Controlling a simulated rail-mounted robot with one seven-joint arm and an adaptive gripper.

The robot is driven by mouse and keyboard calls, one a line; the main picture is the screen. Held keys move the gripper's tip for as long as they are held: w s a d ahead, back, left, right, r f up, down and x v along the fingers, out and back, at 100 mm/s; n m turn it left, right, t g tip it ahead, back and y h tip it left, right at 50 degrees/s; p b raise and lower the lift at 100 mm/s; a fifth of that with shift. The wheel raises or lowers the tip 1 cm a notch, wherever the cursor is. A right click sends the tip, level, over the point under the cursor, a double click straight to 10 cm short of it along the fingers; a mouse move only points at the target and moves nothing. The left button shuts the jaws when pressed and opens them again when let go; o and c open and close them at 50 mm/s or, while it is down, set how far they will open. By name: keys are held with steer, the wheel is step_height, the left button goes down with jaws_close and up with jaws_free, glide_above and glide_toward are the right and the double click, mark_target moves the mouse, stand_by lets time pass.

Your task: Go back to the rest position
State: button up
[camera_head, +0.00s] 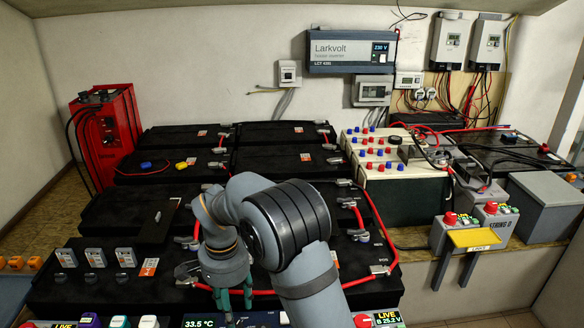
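My grey arm reaches in from the bottom of the head view and bends over the near batteries. My gripper (235,301) hangs at its end, pointing down, just above the front edge of the battery bank, near a display reading 33.5 °C (205,322). Its two teal fingers look apart, with no object visible between them. The fingertips are close to the bottom of the picture, and my arm hides part of the batteries behind it.
Black batteries (130,212) with red cables fill the middle. A red charger (105,130) stands at the back left. A Larkvolt inverter (350,52) hangs on the wall. Control boxes with red buttons (449,218) and a yellow plate (474,238) are at the right, beside a grey box (545,205).

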mark_target(236, 326)
step_height(236, 326, up, 6)
step_height(236, 326, down, 12)
steer(key=shift+f+p, duration=0.15)
steer(key=shift+p, duration=0.15)
steer(key=shift+r+n+p, duration=0.2)
steer(key=shift+n+p, duration=0.45)
steer(key=shift+n, duration=0.25)
steer(key=n+p, duration=0.2)
steer(key=shift+s+r+n, duration=0.1)
steer(key=shift+n, duration=0.3)
steer(key=n+p, duration=0.4)
steer(key=n, duration=0.1)
steer(key=shift+n, duration=0.3)
steer(key=n+p, duration=0.4)
steer(key=n, duration=0.1)
steer(key=n+p, duration=0.2)
steer(key=n, duration=0.2)
steer(key=shift+n+p, duration=0.3)
steer(key=shift+r, duration=0.4)
